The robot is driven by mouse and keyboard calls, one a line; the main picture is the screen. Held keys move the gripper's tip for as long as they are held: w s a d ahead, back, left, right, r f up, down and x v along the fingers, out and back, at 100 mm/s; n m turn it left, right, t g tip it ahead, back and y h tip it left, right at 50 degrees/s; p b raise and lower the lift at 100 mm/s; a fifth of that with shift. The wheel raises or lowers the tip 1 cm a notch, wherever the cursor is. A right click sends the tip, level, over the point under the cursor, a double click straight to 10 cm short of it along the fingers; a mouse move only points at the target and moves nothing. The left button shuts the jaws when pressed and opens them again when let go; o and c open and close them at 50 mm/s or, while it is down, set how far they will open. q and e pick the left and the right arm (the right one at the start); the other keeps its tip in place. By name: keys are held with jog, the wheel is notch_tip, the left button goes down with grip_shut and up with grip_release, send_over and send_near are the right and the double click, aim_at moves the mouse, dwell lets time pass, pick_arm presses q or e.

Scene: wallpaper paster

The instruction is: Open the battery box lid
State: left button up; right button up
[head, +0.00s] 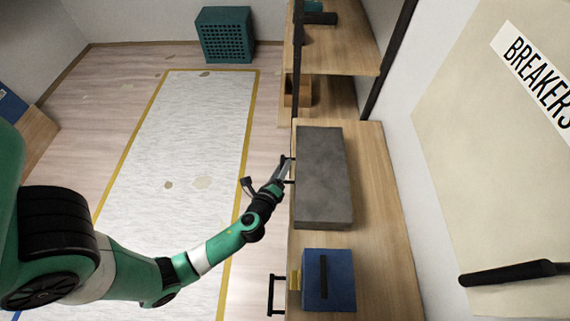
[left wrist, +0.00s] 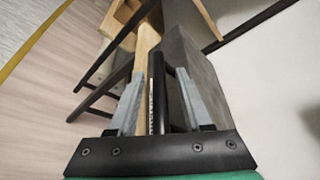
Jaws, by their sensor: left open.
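A long grey box (head: 322,178), which looks like the battery box, lies on a wooden counter. A black bar handle (head: 291,181) is on its left side. My left gripper (head: 286,168) is at this handle, with its jaws open. In the left wrist view, the black bar (left wrist: 157,88) lies between the two grey fingers of the gripper (left wrist: 160,105), with a gap seen on each side. The grey box (left wrist: 190,58) rises just behind the right finger. The lid appears closed; its seam cannot be made out. My right gripper is not in view.
A blue box (head: 341,280) with a black top handle stands nearer on the counter (head: 384,225). A black handle (head: 271,295) juts from the counter front. Shelves (head: 345,55) stand beyond, and a wall panel marked BREAKERS (head: 460,160) is at right. The floor at left is open.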

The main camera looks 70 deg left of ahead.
pick_arm(q)
jog(key=shift+s+d, duration=0.1)
jog(key=shift+c, duration=0.5)
grip_shut()
dwell(0.8)
